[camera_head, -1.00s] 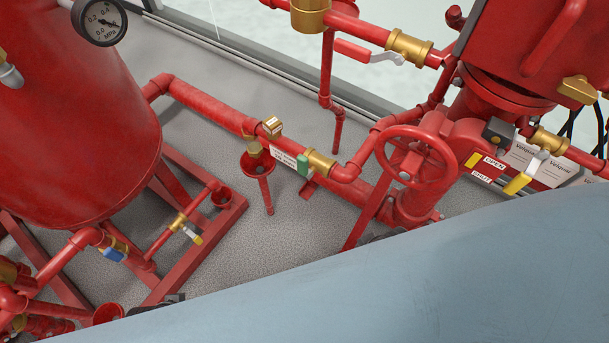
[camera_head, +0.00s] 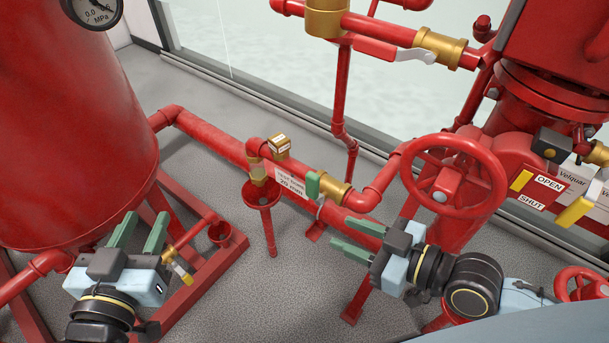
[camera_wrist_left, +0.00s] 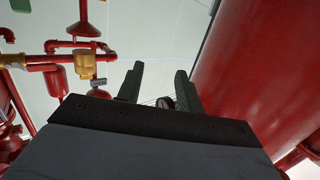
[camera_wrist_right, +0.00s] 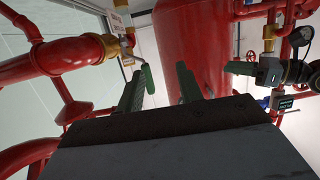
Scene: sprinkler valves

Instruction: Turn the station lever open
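A yellow-gripped lever (camera_head: 574,212) is at the right of the head view, beside a red plate marked OPEN and SHUT (camera_head: 531,202); its grip is closer to the SHUT label. A small green-handled lever (camera_head: 313,185) is on the labelled red pipe in the middle; it shows in the right wrist view (camera_wrist_right: 149,78). Which one is the station lever I cannot tell. My right gripper (camera_head: 340,233) is open and empty, below the green lever and apart from the yellow one. My left gripper (camera_head: 138,230) is open and empty in front of the red tank.
A red handwheel (camera_head: 454,177) stands between my right gripper and the yellow lever. The large red tank (camera_head: 70,120) is at left. A red-handled lever (camera_head: 375,49) is on the upper pipe. A red funnel (camera_head: 262,192) stands in the middle, with bare grey floor around it.

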